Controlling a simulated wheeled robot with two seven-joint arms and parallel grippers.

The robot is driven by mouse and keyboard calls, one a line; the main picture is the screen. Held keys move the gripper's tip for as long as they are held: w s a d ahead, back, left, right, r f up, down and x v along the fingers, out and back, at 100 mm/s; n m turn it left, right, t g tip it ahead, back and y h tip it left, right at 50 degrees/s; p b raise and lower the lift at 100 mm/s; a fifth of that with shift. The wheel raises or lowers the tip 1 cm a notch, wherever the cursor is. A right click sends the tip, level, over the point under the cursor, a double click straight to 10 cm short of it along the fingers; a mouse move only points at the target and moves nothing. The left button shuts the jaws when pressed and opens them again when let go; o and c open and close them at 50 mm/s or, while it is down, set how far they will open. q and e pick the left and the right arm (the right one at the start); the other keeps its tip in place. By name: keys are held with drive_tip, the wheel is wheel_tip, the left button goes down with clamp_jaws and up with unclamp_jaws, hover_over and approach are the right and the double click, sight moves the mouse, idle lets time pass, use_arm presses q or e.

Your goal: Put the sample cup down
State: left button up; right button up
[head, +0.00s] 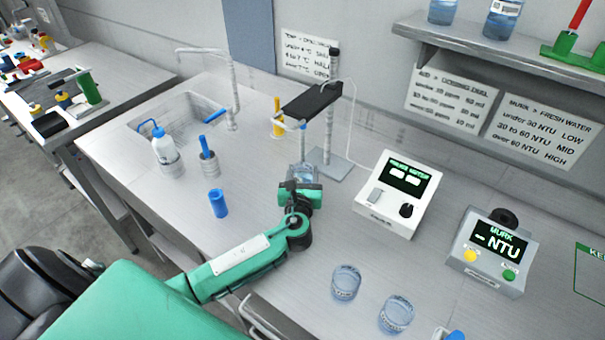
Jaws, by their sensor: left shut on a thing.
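The sample cup (304,172) is clear with pale blue liquid and shows just beyond my left gripper (301,185). My left gripper is shut on it, close to the probe stand (327,160) with its black arm. The gripper body hides the cup's lower part, so I cannot tell whether it touches the stand's base. Two more clear cups, one (346,283) and another (396,314), stand at the front of the bench. My right gripper is not in view.
A white meter (397,194) and a grey NTU meter (489,252) stand to the right. A blue cylinder (218,203), a wash bottle (163,148) and a sink (180,112) are to the left. Bare bench (255,183) lies between the blue cylinder and my gripper.

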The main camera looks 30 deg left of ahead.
use_arm(q)
drive_tip(key=shift+f, duration=0.25)
drive_tip(key=o, duration=1.1)
drive_tip(key=shift+s, duration=0.1)
drive_tip(key=shift+r, duration=0.1)
drive_tip(key=p+v, duration=0.3)
drive_tip(key=v, duration=0.7)
drive_tip(key=shift+s+d, duration=0.1)
drive_tip(key=shift+s, duration=0.2)
drive_tip(key=shift+s+d, duration=0.3)
drive_tip(key=shift+s, duration=0.35)
drive_tip(key=shift+r, duration=0.1)
